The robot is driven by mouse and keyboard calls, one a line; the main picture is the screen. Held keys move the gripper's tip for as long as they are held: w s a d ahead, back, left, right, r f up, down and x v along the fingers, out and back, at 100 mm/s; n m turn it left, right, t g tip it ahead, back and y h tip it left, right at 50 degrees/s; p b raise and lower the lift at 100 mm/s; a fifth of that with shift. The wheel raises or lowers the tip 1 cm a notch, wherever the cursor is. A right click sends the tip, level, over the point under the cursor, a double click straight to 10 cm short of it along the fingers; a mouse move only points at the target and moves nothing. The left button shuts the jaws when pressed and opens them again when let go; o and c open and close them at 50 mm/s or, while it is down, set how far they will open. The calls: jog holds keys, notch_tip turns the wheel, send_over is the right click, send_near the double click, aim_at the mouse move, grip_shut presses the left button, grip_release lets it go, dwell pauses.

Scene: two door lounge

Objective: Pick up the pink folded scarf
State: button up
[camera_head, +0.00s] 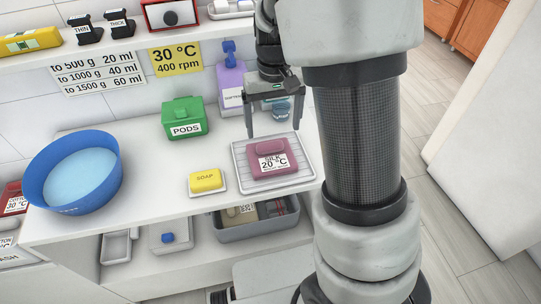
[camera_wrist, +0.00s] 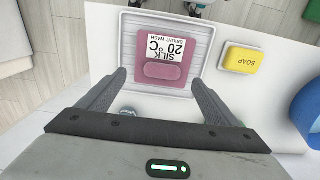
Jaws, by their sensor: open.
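The pink folded scarf (camera_head: 272,161) lies flat on a light ribbed tray (camera_head: 241,182) near the right end of the white counter. It carries a white label reading "SILK 20 °C" and a raised pink fold at its back edge. In the wrist view the scarf (camera_wrist: 164,68) lies ahead of the fingers, label toward the top. My gripper (camera_head: 277,128) is open and empty, above and just behind the tray in the head view. In the wrist view its two fingers (camera_wrist: 161,90) stand apart, with the scarf's near edge between and beyond their tips.
A yellow soap bar (camera_head: 206,180) sits left of the tray, with a blue basin (camera_head: 46,187) farther left. A green PODS box (camera_head: 183,118) and a purple bottle (camera_head: 231,85) stand behind. Below is a shelf with a grey bin (camera_head: 258,229).

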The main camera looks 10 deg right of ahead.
aim_at(271, 147)
jog(key=shift+s+a+f+b, duration=0.1)
jog(key=shift+a+f+b, duration=0.1)
jog(key=shift+f, duration=1.6)
jog(key=shift+s+a+f+b, duration=0.1)
jog(key=shift+f+b, duration=0.1)
jog(key=shift+f, duration=1.55)
jog(key=shift+c, duration=0.5)
jog(key=c, duration=1.5)
